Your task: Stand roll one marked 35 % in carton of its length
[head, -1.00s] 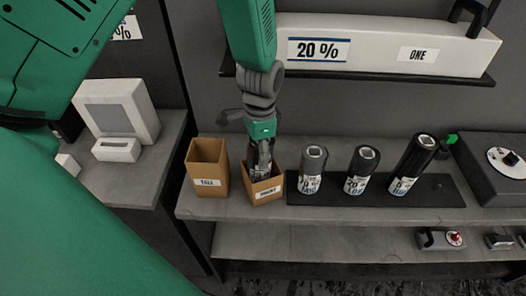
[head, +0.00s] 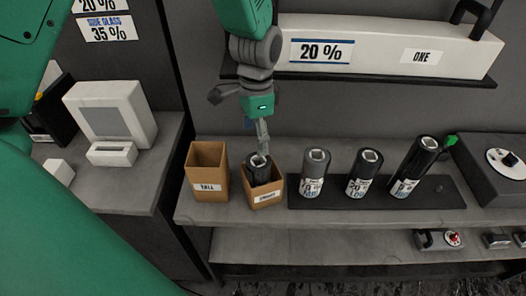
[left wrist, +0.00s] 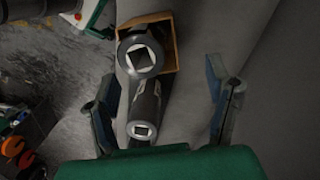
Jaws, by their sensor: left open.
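A dark roll (head: 259,168) stands in the small brown carton (head: 265,193), its top end sticking out above the rim. The carton's label appears to read SHORT. Any mark on this roll is hidden. My left gripper (head: 264,143) is just above the roll, open and apart from the carton. In the left wrist view, the open fingers of my left gripper (left wrist: 165,100) are spread wide. That view shows a roll end (left wrist: 141,56) within the carton rim (left wrist: 174,48) and a second roll (left wrist: 144,112) below it. My right gripper is not in view.
A brown carton labelled TALL (head: 208,170) stands empty at left. Three rolls, grey (head: 314,170), dark (head: 363,172) and black (head: 416,165), stand on a black tray (head: 340,196) at right. A wall sign reads SIDE GLASS 35 % (head: 108,29). A long box reads 20 % and ONE (head: 385,52).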

